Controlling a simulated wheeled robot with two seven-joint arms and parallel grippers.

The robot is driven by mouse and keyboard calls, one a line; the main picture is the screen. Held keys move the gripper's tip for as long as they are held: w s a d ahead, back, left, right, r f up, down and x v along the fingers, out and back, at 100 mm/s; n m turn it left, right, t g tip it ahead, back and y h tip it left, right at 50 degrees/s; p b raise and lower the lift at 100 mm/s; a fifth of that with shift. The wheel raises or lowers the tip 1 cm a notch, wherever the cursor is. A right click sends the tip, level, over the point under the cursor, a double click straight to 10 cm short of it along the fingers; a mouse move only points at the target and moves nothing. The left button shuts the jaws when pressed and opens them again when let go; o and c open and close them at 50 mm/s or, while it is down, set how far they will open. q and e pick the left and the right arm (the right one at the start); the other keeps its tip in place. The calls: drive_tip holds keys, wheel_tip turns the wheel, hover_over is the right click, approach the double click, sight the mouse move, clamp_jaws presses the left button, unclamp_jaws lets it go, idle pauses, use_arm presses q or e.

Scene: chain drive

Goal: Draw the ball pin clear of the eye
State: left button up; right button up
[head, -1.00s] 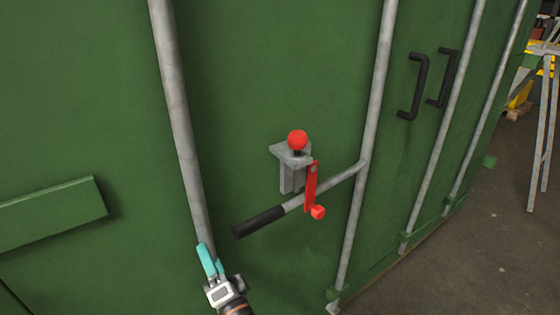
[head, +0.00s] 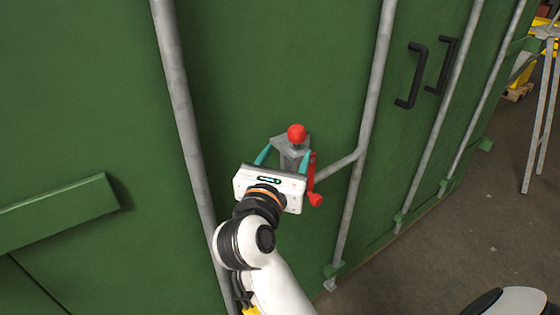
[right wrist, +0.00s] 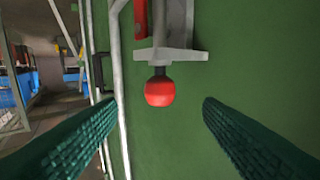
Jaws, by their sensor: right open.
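The ball pin's red ball (head: 297,133) stands on top of the grey bracket (head: 290,147) on the green door, its short dark shank going down into the plate. In the right wrist view the red ball (right wrist: 159,92) hangs upside down under the plate (right wrist: 170,54), between the two fingers. My right gripper (head: 285,157) is open, with its teal fingers apart at either side of the bracket, slightly below the ball. I see neither finger touching the ball. The eye itself cannot be made out. My left gripper is not in view.
A red strap (head: 312,170) with a red knob (head: 316,199) hangs right of the bracket. The grey lever (head: 338,166) runs to a vertical bar (head: 364,130); its black grip is hidden behind my gripper. Black handles (head: 413,80) are farther right.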

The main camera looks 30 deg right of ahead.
drive_tip(key=p+x, duration=0.2)
drive_tip(key=x, duration=0.5)
drive_tip(key=shift+w+d+r, duration=0.15)
drive_tip(key=shift+w+d, duration=0.05)
drive_tip(key=shift+w+d+p, duration=0.3)
drive_tip(key=shift+w+d, duration=0.15)
drive_tip(key=shift+d, duration=0.05)
drive_tip(key=shift+c, duration=0.4)
drive_tip(key=c, duration=1.1)
drive_tip(key=shift+r+p, duration=4.15)
drive_tip(key=shift+r, duration=0.85)
wheel_tip(320, 180, up, 5)
hover_over(295, 138)
drive_tip(key=x, duration=0.2)
drive_tip(key=shift+a+f, duration=0.1)
